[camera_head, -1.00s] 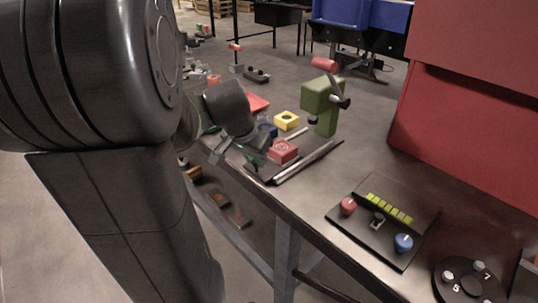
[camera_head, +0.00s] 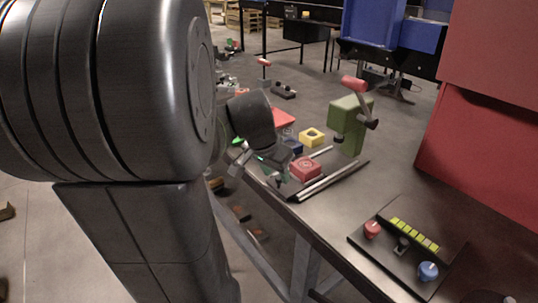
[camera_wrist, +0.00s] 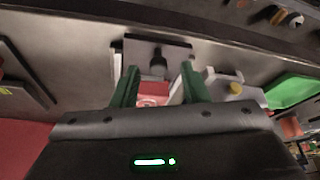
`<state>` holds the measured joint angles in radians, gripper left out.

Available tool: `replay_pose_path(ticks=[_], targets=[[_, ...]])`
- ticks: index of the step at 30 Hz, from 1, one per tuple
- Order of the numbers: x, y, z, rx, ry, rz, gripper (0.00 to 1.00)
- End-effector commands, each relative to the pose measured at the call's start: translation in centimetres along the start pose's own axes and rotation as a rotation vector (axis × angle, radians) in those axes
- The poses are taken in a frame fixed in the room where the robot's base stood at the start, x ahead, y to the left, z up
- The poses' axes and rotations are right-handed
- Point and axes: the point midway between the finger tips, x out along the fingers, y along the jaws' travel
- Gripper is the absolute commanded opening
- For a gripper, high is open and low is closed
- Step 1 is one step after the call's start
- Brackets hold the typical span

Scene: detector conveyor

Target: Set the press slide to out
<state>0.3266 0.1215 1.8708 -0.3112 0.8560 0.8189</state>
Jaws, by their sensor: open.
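The green press (camera_head: 350,125) with its red-tipped lever stands on the dark bench. Pale rails (camera_head: 330,182) run from it towards the near edge, and a red block (camera_head: 306,170) sits beside them. My gripper (camera_head: 270,168) is at the bench's near left edge, just left of the red block. In the wrist view my gripper (camera_wrist: 160,70) is open, with its green fingers apart. A dark plate (camera_wrist: 133,50) with a black knob (camera_wrist: 158,66) shows between and beyond the fingertips. The red block (camera_wrist: 153,92) is nearer, partly hidden by my gripper. I cannot tell whether the fingers touch anything.
A control panel (camera_head: 385,262) with red and blue knobs is at the front right. A red cabinet (camera_head: 480,140) rises at the right. Bare bench lies between panel and press.

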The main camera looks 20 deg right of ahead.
Motion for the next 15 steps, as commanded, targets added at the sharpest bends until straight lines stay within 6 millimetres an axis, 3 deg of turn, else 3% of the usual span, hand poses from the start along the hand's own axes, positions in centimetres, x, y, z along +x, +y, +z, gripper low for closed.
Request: replay_pose_path(ticks=[9, 15], targets=[[-7.3, -0.1, -0.1, -0.002, 0.005, -0.006, 0.41], [-10.8, -0.1, 0.0, -0.002, 0.003, -0.005, 0.41]])
